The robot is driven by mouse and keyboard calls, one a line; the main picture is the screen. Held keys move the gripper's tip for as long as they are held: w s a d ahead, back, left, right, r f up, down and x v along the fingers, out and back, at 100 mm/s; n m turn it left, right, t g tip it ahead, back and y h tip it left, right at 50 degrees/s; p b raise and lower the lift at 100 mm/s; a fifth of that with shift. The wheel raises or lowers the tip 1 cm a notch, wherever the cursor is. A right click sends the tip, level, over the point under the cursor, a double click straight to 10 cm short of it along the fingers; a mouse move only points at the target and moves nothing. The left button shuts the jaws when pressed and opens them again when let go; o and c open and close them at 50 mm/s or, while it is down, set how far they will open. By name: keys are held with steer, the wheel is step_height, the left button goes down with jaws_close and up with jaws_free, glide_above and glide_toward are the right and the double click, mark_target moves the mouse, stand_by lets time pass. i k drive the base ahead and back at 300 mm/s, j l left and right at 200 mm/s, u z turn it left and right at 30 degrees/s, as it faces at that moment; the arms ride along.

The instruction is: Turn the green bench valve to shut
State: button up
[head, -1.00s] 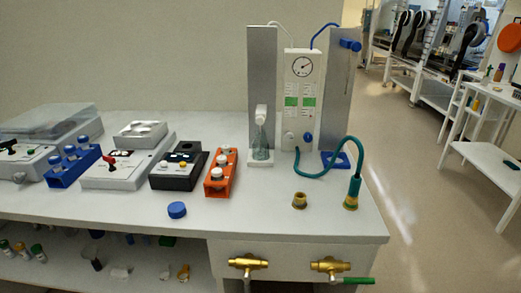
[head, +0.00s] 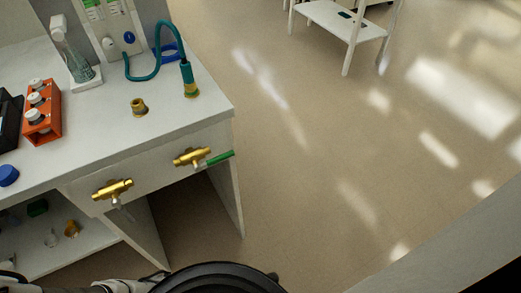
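The green bench valve is a brass valve body (head: 190,157) with a green lever handle (head: 219,158), on the bench's front panel near its right end. The green handle points right, roughly in line with the brass body. A second brass valve (head: 112,189) sits to its left, with a pale handle pointing down. My gripper is not in view. A dark round part of my own body shows at the bottom edge.
On the bench top (head: 185,112) stand a brass fitting (head: 138,106), a teal hose (head: 186,77), an orange rack (head: 42,112) and a blue cap (head: 8,175). The floor (head: 320,190) right of the bench is clear. A white table (head: 340,20) stands further back.

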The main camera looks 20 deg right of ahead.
mark_target(198, 168)
steer(key=z, duration=0.3)
steer(key=k+j+z, duration=0.1)
steer(key=z, duration=0.25)
steer(key=k+z, duration=0.35)
